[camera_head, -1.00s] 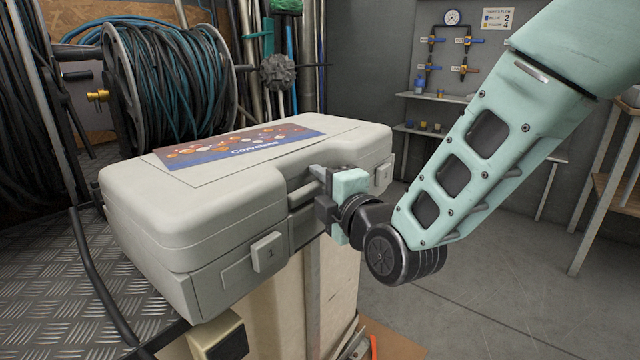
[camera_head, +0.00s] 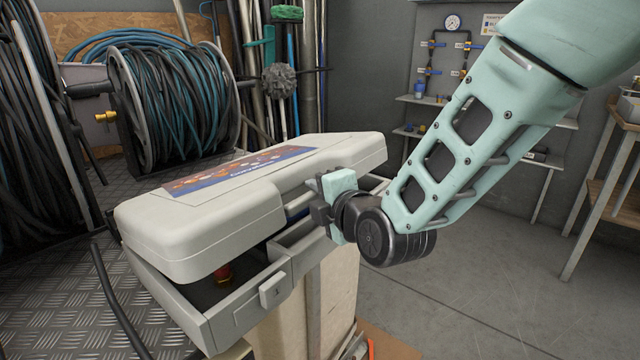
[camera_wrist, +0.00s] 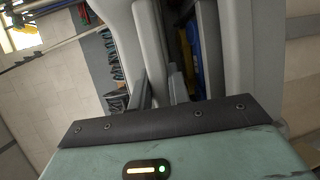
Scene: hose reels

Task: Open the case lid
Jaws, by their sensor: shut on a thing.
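The grey case (camera_head: 225,318) stands on a pale support, with its front latch (camera_head: 272,290) on the lower half. Its lid (camera_head: 200,232) is raised partway at the front, tilted up toward the back, with a colourful label on top. A dark gap shows between lid and base, with a red item (camera_head: 222,273) inside. My gripper (camera_head: 322,200) is at the middle of the lid's front edge, shut on the lid at its handle area; its fingertips are partly hidden.
A hose reel (camera_head: 165,105) with blue and black hose stands behind the case. Black hoses hang at the left. A wall panel with a gauge (camera_head: 453,23) and shelves is at the back right. A wooden workbench (camera_head: 610,200) stands at the right.

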